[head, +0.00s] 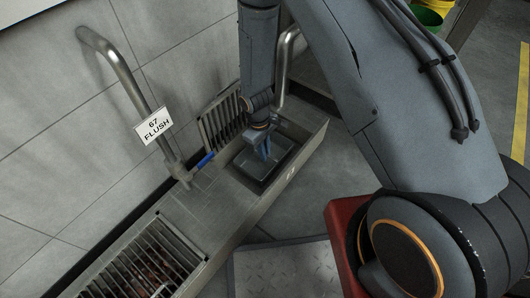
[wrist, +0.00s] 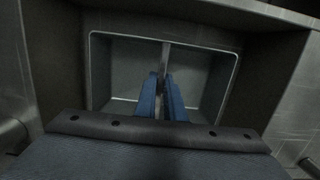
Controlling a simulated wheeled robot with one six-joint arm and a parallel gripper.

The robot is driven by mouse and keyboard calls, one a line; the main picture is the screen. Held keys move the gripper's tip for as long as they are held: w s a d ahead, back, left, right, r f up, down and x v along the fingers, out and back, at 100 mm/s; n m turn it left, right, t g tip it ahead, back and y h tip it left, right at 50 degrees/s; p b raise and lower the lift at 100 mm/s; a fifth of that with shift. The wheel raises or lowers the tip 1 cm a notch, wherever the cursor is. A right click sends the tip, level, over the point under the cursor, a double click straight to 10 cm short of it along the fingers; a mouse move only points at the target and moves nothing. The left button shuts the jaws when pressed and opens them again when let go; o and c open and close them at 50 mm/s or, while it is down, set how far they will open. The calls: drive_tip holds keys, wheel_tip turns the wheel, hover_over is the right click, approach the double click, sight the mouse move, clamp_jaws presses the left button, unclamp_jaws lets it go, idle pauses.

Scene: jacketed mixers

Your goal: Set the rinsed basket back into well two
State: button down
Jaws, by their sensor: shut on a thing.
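The basket (wrist: 118,65) is a grey rectangular box with a pale rim and a thin bar (wrist: 166,58) across its middle. My gripper (wrist: 161,98) has its two blue fingers shut on that bar. In the head view my gripper (head: 264,150) points down over the basket (head: 281,158), within the dark-edged well (head: 247,180) at the far end of the steel trough. The basket looks roughly level, with its rim inside the well's opening. I cannot tell whether it rests on the bottom. A small mark on the trough's front is too small to read.
A slotted grate (head: 222,118) stands tilted up against the wall beside the well. A bent pipe with a blue lever (head: 202,161) and a "67 FLUSH" tag (head: 154,126) rises left of it. Another grate (head: 140,265) covers the near opening. A tread plate (head: 290,270) lies in front.

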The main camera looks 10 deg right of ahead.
drive_tip(key=shift+f, duration=0.1)
drive_tip(key=c, duration=1.8)
unclamp_jaws()
drive_tip(key=shift+c, duration=0.2)
